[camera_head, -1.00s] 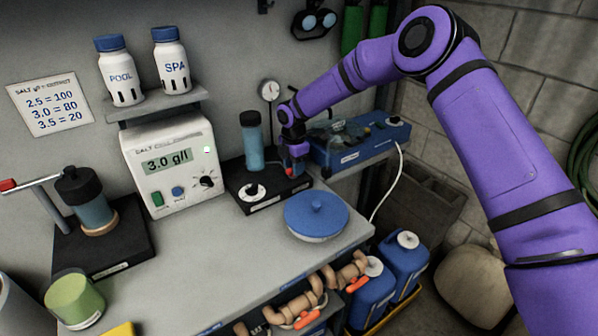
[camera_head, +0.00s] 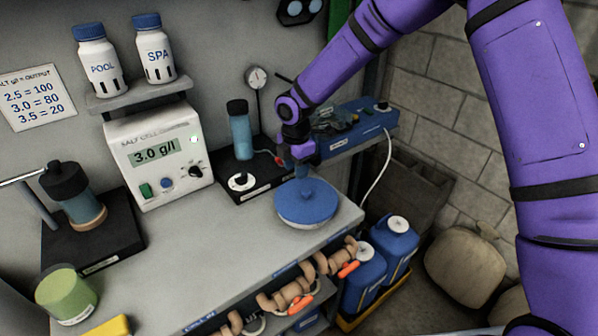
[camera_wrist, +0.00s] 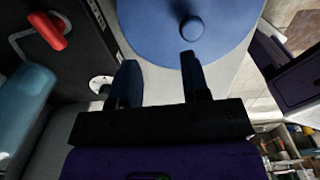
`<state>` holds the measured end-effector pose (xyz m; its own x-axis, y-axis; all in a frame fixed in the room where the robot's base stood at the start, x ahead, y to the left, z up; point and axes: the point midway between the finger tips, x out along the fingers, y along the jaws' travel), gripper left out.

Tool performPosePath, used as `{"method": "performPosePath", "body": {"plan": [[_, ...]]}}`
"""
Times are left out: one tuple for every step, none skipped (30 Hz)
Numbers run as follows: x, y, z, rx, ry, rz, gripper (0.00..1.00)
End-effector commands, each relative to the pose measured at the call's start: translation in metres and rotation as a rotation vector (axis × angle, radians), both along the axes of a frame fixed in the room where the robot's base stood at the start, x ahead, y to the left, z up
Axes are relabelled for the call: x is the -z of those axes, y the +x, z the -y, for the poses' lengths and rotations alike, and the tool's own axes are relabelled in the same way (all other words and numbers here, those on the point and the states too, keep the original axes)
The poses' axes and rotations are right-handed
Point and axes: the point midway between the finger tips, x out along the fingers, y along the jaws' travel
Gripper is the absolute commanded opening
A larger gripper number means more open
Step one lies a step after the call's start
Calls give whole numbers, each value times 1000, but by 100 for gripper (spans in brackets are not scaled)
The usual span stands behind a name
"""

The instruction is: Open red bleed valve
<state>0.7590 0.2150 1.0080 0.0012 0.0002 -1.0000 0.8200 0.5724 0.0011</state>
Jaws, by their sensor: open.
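In the wrist view the red handle (camera_wrist: 47,30) sits at the upper left on a pale bent stem, beside the blue cylinder (camera_wrist: 22,105). My gripper (camera_head: 302,172) points down above the round blue lid (camera_head: 315,202), to the right of the valve. In the wrist view my two dark fingers (camera_wrist: 160,68) are apart and empty. The red handle lies outside them. The lid's knob (camera_wrist: 192,27) is just past the right fingertip.
A white meter (camera_head: 160,155) reading 3.0 g/l stands left of the black base. A blue box (camera_head: 352,132) stands behind my gripper. Pipes with orange handles (camera_head: 300,305) run below the counter's front edge. The counter's middle (camera_head: 215,235) is clear.

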Motion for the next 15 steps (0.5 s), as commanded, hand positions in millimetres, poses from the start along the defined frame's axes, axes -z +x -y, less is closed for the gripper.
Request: {"method": "performPosePath", "body": {"plan": [[-1,-7,2,-1,-1,0,43],[-2,-10,3,-1,-1,1,43],[-2,-14,4,-1,0,0,43],[-2,-17,5,-1,0,0,43],[-2,-19,6,0,0,0,43],[-2,-21,6,0,-1,-1,43],[-2,-23,7,0,-1,-1,43],[-2,-24,7,0,-1,-1,43],[-2,-24,7,0,0,0,43],[-2,-25,7,0,0,0,43],[-3,-25,7,0,0,0,43],[-3,-25,7,0,0,0,43],[-2,-25,7,1,0,0,43],[-2,-25,7,0,0,0,43],[-2,-25,7,0,0,0,43]]}}
